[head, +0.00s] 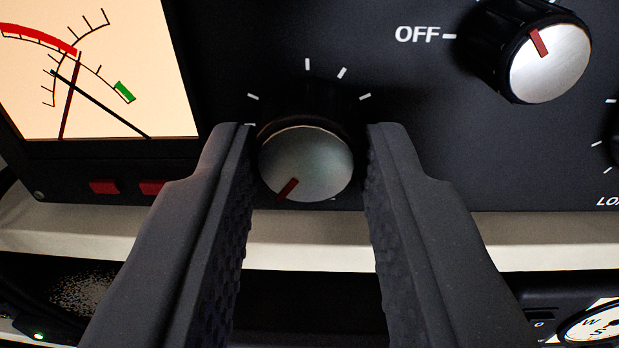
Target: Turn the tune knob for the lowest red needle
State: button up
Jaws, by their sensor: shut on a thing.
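A knob with a silver face (306,165) sits on the black radio front, between the two fingers of my gripper (308,170). My gripper is shut on this knob, one finger on each side. Its red mark points down and to the left. No label shows by it, so I cannot read whether it is the tune knob. The lit meter (130,60) is at the upper left, cut off by the picture edge. Its dark red needle (70,100) leans slightly right of upright, its tip near the right end of the red arc. A black needle (100,103) crosses it, slanting up-left.
Another silver-faced knob (550,62), labelled OFF at its left, stands at the upper right. Two red buttons (104,187) lie under the meter. A pale shelf edge (310,243) runs below the radio. A compass-like dial (598,328) is at the lower right.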

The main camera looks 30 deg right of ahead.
jog(key=o, duration=1)
jog(key=shift+a, duration=0.1)
jog(key=b+v, duration=0.2)
jog(key=v, duration=1.1)
jog(key=shift+s+a+f, duration=0.1)
jog(key=shift+s, duration=0.2)
